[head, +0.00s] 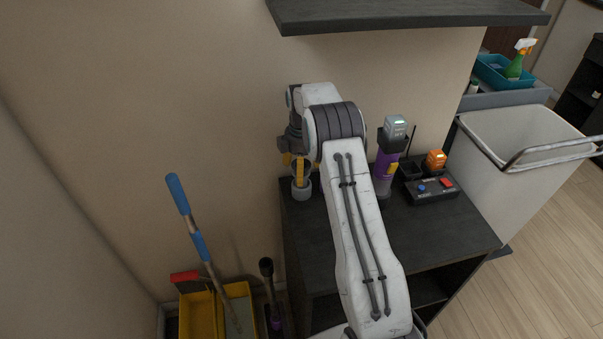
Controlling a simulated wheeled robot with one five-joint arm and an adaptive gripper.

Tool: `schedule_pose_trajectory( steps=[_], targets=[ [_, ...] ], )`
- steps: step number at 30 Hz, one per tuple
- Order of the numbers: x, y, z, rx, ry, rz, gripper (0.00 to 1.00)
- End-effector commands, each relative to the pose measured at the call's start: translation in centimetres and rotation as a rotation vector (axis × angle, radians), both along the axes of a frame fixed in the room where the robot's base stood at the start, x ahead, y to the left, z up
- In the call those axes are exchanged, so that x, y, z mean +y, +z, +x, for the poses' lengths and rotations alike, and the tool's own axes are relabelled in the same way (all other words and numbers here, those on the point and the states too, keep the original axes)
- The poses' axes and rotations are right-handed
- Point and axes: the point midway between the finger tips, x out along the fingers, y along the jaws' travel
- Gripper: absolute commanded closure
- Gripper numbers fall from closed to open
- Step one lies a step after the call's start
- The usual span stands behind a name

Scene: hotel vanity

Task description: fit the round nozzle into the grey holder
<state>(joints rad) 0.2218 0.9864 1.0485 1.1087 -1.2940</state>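My gripper (294,163) points down at the left back corner of the dark cabinet top, with yellow finger parts showing. A dark grey, round, cup-like piece, which looks like the round nozzle (307,171), is at the fingers. Directly below it is a light grey round piece, which looks like the grey holder (301,191), on the cabinet top. The nozzle appears upright and in line with the holder. I cannot tell whether the two touch or whether the nozzle is seated. One finger covers part of the nozzle, and the grip itself is not clear.
A purple and grey handheld device (384,173) stands right of my arm. A dark shelf (400,14) overhangs the back. A yellow bucket (197,315) is at lower left.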

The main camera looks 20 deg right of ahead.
Motion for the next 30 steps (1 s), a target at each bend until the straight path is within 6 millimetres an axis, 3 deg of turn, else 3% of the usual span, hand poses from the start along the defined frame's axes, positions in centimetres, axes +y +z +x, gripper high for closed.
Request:
schedule_pose_trajectory(
  steps=[9,15,21,30],
  targets=[
    [0.0,5.6,0.1,-0.004,0.0,-0.001,0.23],
    [0.0,8.2,0.1,-0.002,0.0,0.0,0.23],
    [0.0,9.7,0.1,-0.001,0.0,0.0,0.23],
    [0.0,10.1,0.0,0.0,0.0,0.0,0.23]
  ],
)
